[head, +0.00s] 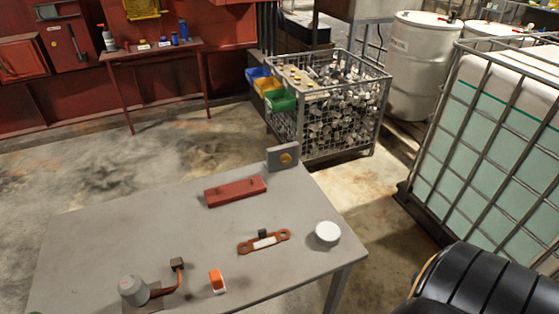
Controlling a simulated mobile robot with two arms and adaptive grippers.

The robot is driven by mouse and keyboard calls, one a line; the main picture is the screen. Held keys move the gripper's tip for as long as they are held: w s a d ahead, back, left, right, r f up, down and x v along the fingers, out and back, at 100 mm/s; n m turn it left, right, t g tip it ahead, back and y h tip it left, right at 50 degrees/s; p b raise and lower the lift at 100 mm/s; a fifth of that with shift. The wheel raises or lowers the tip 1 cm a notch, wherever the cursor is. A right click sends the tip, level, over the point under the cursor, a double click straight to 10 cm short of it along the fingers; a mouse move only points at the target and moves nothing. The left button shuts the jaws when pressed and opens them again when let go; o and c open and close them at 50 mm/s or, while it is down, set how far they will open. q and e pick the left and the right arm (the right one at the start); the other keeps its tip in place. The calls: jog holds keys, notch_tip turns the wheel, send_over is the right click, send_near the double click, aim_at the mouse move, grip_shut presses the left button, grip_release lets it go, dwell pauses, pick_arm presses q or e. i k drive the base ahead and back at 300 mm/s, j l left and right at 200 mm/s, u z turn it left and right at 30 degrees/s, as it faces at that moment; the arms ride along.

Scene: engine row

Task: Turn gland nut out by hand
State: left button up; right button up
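A grey upright plate (275,161) stands at the far edge of the grey table (120,238). It carries a small round brass-coloured piece (286,159), which may be the gland nut; it is too small to tell its shape or thread. No hand or tool touches it.
On the table are a red block (235,191), a red-brown two-holed bracket (264,241), a white round piece (327,233), an orange-and-white piece (217,281) and a grey cylinder (133,290). A wire cage (340,128) stands behind; a black ribbed object (490,285) is lower right.

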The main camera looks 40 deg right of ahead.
aim_at(285, 158)
jog(key=z, duration=1.5)
jog(key=i+l+z, duration=0.1)
jog(key=l+z, duration=0.15)
jog(key=l, duration=0.15)
jog(key=i+l+z, duration=0.25)
jog(key=l, duration=0.15)
jog(key=l+z, duration=0.3)
jog(key=i+l+z, duration=0.25)
jog(key=i+l, duration=0.25)
jog(key=i, duration=0.2)
jog(key=i+l, duration=0.25)
jog(key=i, duration=0.15)
jog(key=i+u, duration=0.25)
jog(key=u, duration=0.2)
jog(key=i+u, duration=0.2)
jog(key=u, duration=0.2)
jog(key=i+l+u, duration=0.2)
jog(key=u, duration=0.25)
jog(key=i+u, duration=0.2)
jog(key=u, duration=0.25)
jog(key=i+l+u, duration=0.1)
jog(key=u, duration=0.4)
jog(key=i+l+u, duration=0.15)
jog(key=u, duration=0.3)
jog(key=i+l+u, duration=0.2)
jog(key=u, duration=0.3)
jog(key=i+l+u, duration=0.1)
jog(key=l+u, duration=0.2)
jog(key=u, duration=0.15)
